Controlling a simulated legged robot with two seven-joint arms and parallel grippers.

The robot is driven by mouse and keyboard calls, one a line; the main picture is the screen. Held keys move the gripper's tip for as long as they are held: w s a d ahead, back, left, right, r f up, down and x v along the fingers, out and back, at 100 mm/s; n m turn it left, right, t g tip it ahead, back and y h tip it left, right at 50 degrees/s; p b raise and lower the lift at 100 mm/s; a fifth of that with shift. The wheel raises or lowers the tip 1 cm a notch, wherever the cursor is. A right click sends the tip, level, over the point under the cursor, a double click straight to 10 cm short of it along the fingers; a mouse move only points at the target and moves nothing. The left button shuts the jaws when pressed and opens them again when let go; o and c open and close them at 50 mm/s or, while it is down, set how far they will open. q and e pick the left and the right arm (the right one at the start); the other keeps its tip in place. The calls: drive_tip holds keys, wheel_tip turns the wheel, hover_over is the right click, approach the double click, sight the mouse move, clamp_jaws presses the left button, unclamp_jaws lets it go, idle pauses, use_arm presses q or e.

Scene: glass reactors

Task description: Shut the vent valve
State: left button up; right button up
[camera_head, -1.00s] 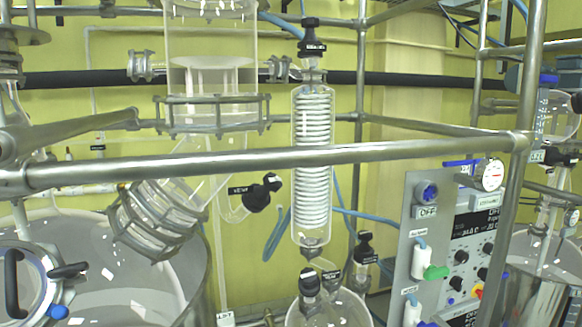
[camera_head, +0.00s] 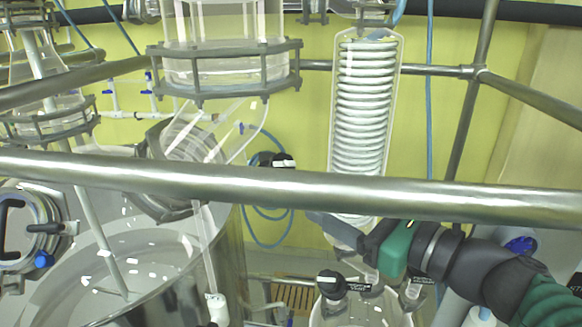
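The black knob of what appears to be the vent valve (camera_head: 262,160) sits just above the front rail, left of the coil condenser. A small pale mark shows on its right side; its label cannot be read now. The rail may cover its lower part. My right gripper (camera_head: 325,225) comes in from the right, below the rail and in front of the condenser's lower end. It points left and is below and right of the knob, apart from it in the picture. Its fingers are dark and partly overlapped, so their opening is unclear. My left gripper is not in view.
A thick steel rail (camera_head: 440,195) crosses the whole view in front of the glassware. The glass coil condenser (camera_head: 365,110) stands right of the knob. Another black knob (camera_head: 332,284) is on the flask below my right gripper. A large glass vessel (camera_head: 130,285) fills the lower left.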

drive_tip(key=w+a+b, duration=0.1)
drive_tip(key=a, duration=0.2)
approach(292, 167)
drive_tip(key=w, duration=0.2)
drive_tip(key=w+a, duration=0.2)
drive_tip(key=a, duration=0.1)
drive_tip(key=w+a, duration=0.2)
drive_tip(key=a, duration=0.2)
drive_tip(key=w+a, duration=0.2)
drive_tip(key=a, duration=0.2)
drive_tip(key=shift+w+a+f+p, duration=0.2)
drive_tip(key=shift+f+p, duration=0.2)
drive_tip(key=d, duration=0.4)
drive_tip(key=shift+s+d, duration=0.1)
drive_tip(key=shift+d, duration=0.1)
drive_tip(key=shift+c, duration=1)
drive_tip(key=shift+d+r, duration=0.1)
drive_tip(key=shift+c, duration=1.3)
drive_tip(key=shift+s+a+r, duration=0.1)
drive_tip(key=shift+s+a, duration=0.15)
drive_tip(key=shift+a, duration=0.7)
drive_tip(key=c, duration=0.5)
drive_tip(key=shift+a, duration=0.3)
drive_tip(key=shift+c, duration=2)
drive_tip(key=shift+w+d+f, duration=0.2)
drive_tip(key=shift+d, duration=0.25)
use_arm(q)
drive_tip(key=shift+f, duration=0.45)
use_arm(e)
drive_tip(key=shift+a, duration=0.1)
